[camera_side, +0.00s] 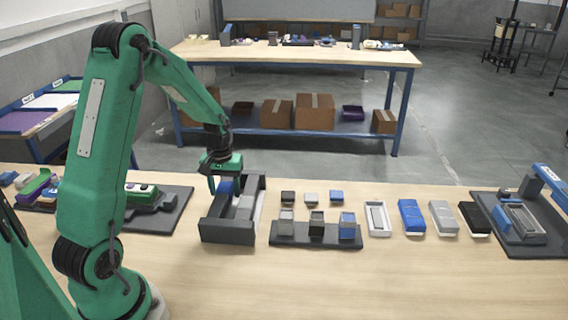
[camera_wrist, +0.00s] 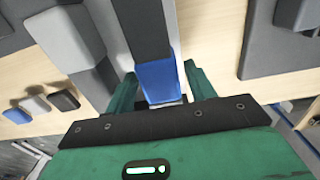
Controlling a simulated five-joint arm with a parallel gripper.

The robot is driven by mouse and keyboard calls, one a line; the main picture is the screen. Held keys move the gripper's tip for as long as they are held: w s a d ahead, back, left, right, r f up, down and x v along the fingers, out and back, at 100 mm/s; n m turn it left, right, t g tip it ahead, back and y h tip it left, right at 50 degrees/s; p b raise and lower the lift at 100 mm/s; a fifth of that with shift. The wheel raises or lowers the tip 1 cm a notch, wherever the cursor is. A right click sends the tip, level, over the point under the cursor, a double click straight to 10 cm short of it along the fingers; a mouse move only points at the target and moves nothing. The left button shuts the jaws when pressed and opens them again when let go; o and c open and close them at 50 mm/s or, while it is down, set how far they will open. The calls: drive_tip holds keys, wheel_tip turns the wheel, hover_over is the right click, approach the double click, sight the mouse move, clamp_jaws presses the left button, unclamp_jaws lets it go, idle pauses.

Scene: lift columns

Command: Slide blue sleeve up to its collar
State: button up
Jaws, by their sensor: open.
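The blue sleeve (camera_wrist: 155,76) shows between my gripper's fingers in the wrist view, at the near end of a dark grey bar (camera_wrist: 148,25). My gripper (camera_wrist: 161,88) is open, with one finger on each side of the sleeve; I cannot tell whether either touches it. In the side view my gripper (camera_side: 225,183) is over the back left of a dark grey holder (camera_side: 228,232), and a bit of the blue sleeve (camera_side: 225,188) shows under it. A light grey block (camera_side: 245,207) lies to its right in the holder. I cannot make out the collar.
A dark stand (camera_side: 314,238) with grey, black and blue blocks is right of the holder. Several small boxes lie farther right, before a dark fixture plate (camera_side: 490,218). Another fixture plate (camera_side: 172,210) is on the left. The front of the table is clear.

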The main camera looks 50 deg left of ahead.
drive_tip(key=shift+r, duration=2.9)
